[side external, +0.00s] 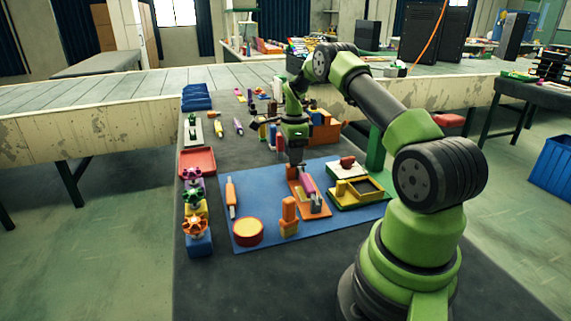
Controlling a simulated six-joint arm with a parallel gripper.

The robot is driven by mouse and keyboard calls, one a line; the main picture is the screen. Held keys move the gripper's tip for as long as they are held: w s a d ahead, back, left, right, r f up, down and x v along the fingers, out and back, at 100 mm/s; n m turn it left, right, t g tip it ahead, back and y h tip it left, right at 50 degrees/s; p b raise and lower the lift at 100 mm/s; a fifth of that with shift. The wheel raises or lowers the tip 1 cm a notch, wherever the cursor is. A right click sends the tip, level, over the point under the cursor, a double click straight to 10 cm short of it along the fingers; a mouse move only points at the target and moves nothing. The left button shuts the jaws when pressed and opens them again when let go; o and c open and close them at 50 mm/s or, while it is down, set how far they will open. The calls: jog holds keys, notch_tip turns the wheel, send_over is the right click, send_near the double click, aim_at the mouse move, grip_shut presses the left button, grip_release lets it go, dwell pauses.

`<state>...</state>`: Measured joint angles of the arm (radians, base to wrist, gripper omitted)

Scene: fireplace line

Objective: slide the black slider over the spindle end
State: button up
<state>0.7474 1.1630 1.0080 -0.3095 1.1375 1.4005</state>
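My gripper (297,164) points down over the middle of the blue mat (265,172). It is at the back end of an orange fixture (322,210) that carries a slanted pink-purple rod (307,187) and a grey metal part near its front. The rod may be the spindle; I cannot tell for sure. The black slider cannot be made out; the dark fingers and their small size hide whether one is held. Whether the fingers touch the fixture is also unclear.
Right of the fixture are a yellow tray (369,190) and a white block with a red knob (347,162). Left are an orange-handled tool (231,196) and a round yellow-red piece (248,232). An orange upright block (289,214) stands in front. Valve-like knobs (194,226) line the left edge.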

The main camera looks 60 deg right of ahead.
jog(key=shift+r, duration=3)
notch_tip(320, 180, up, 10)
jog(key=w+a+r+n+t, duration=0.1)
jog(key=a+r+n+t, duration=0.1)
jog(key=a+r+n, duration=0.55)
jog(key=s+a+r+n+t, duration=0.1)
jog(key=s+a+r+n, duration=0.15)
jog(key=a, duration=0.35)
jog(key=s+a+r+n+t, duration=0.1)
jog(key=a+r+n, duration=0.15)
jog(key=a, duration=0.35)
jog(key=s+a+f+n+t+y, duration=0.2)
jog(key=s+a+f+n+t, duration=0.1)
jog(key=s+a+n, duration=0.8)
jog(key=s+a+f, duration=0.1)
jog(key=s, duration=0.2)
jog(key=shift+s+a+f+n, duration=0.15)
jog(key=shift+s+f+n, duration=0.1)
jog(key=shift+n, duration=0.1)
